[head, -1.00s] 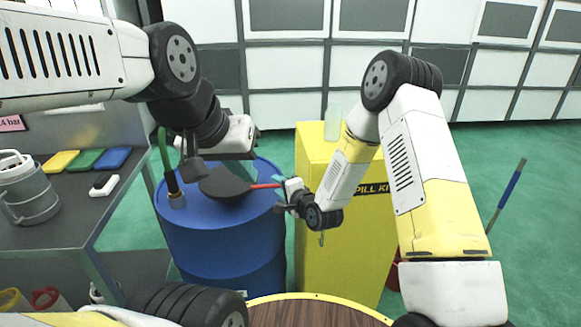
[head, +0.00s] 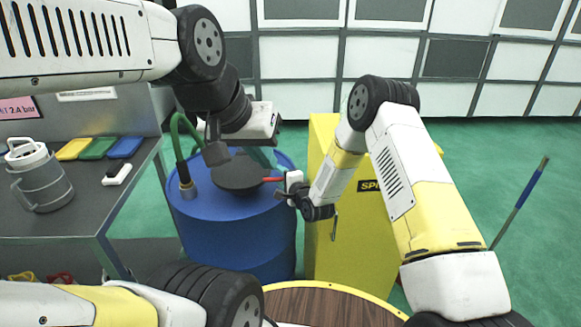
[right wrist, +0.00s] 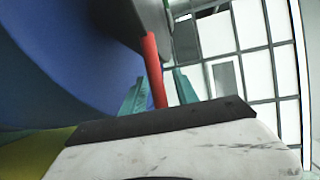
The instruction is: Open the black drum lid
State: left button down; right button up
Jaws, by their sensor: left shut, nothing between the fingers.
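The black drum lid (head: 240,172) is a round dark disc with a red handle (head: 272,180) on top of the blue drum (head: 230,232). My right gripper (head: 287,184) is at the handle, to the right of the lid. In the right wrist view its two teal fingers (right wrist: 160,95) stand on either side of the red handle (right wrist: 152,65), with gaps showing, so it looks open around it. The lid's dark edge (right wrist: 128,22) shows above. My left gripper (head: 262,156) is shut and empty, just above and behind the lid, its fingertips partly hidden.
A yellow spill kit cabinet (head: 345,235) is close on the right. A grey bench (head: 85,215) with a jug (head: 38,180) is at left. A round wooden table (head: 325,303) is in front.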

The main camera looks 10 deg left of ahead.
grip_shut()
dwell(1.4)
